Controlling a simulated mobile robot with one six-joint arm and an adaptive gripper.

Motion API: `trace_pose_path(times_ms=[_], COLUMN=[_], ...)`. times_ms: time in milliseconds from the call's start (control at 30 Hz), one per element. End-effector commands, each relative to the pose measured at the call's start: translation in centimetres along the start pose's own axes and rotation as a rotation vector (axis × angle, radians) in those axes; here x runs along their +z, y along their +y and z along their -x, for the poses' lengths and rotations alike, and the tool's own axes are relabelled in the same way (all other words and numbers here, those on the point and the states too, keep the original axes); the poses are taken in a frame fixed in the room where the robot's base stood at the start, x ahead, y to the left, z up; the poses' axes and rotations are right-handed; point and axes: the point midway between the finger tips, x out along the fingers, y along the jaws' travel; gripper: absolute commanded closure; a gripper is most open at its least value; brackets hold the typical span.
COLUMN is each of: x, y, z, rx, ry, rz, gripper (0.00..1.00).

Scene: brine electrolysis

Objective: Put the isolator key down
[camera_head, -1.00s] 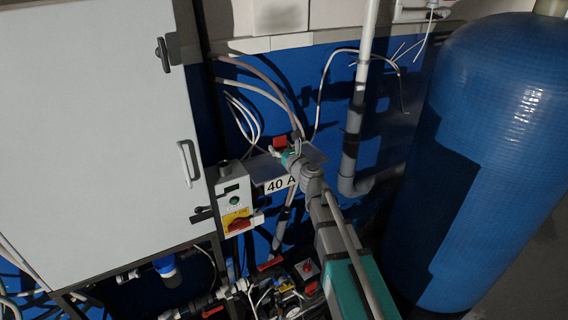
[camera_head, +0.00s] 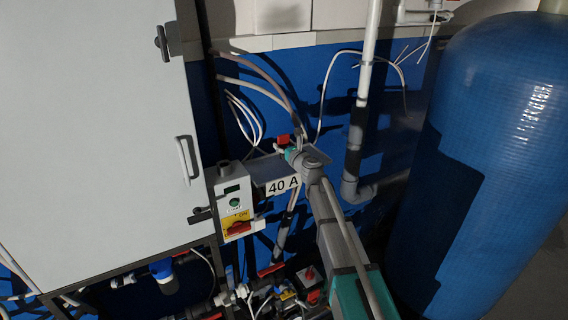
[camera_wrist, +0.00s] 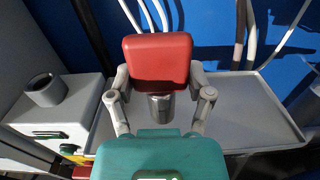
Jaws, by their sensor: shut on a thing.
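The isolator key has a red block handle (camera_wrist: 158,60) and a short metal barrel (camera_wrist: 160,106) below it. My gripper (camera_wrist: 160,82) is shut on it, one finger on each side, with the handle standing above the fingers. In the head view the red handle (camera_head: 282,139) shows just beyond my gripper (camera_head: 290,152). The key is over a grey shelf (camera_wrist: 252,112) with a raised rim. The shelf (camera_head: 262,170) carries a "40 A" label in the head view. Whether the barrel touches the shelf is hidden by my gripper.
A grey switch box (camera_head: 231,190) with a green button and red rotary switch stands left of the shelf. A grey round socket (camera_wrist: 45,90) tops it. A white cabinet (camera_head: 90,130) is at left, a blue tank (camera_head: 490,150) at right. Cables hang behind the shelf.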

Motion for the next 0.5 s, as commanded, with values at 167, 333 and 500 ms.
trace_pose_path(times_ms=[167,333,500], x=[-2.2,-3.1,-3.2], y=[-0.8,-1.2,-1.2], z=[-1.4,-2.1,-2.3], rx=[0.001,0.001,0.002], ry=[0.0,0.0,0.0], rz=[0.0,0.0,0.0], gripper=[0.9,0.9,0.9])
